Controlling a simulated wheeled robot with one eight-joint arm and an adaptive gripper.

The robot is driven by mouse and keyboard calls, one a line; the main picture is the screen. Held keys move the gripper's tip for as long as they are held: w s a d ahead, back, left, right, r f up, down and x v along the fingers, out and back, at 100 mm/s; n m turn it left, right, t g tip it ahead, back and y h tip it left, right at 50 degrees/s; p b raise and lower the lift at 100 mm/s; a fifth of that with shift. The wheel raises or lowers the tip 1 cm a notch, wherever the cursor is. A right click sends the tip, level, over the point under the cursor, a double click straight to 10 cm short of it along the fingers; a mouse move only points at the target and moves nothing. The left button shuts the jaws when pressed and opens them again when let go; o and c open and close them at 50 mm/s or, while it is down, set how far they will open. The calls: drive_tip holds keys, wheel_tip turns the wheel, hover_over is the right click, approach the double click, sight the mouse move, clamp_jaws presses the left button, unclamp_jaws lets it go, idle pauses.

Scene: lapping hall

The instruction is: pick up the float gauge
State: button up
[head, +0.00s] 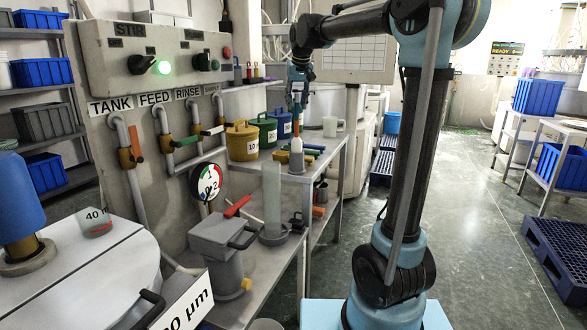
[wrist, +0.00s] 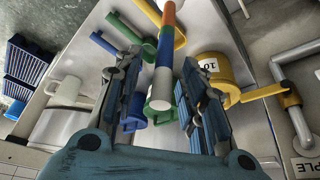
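I take the float gauge (wrist: 163,75) to be the upright rod banded orange, green, blue and white in the wrist view; no label names it. Its pale end faces the wrist camera. My gripper (wrist: 159,62) is open, with one finger on each side of the rod and a gap to both in the picture. In the head view my gripper (head: 299,76) is above the bench, pointing down; whether it touches the rod is unclear.
Yellow (head: 242,141), green (head: 264,130) and blue (head: 284,123) cans stand left of the rod. Coloured-handled tools lie close around its foot. A white mug (head: 333,126) stands to the right. A clear cylinder (head: 271,195) and grey box (head: 222,245) stand nearer.

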sight(296, 107)
drive_tip(key=shift+x, duration=1.6)
clamp_jaws()
drive_tip(key=shift+r, duration=0.1)
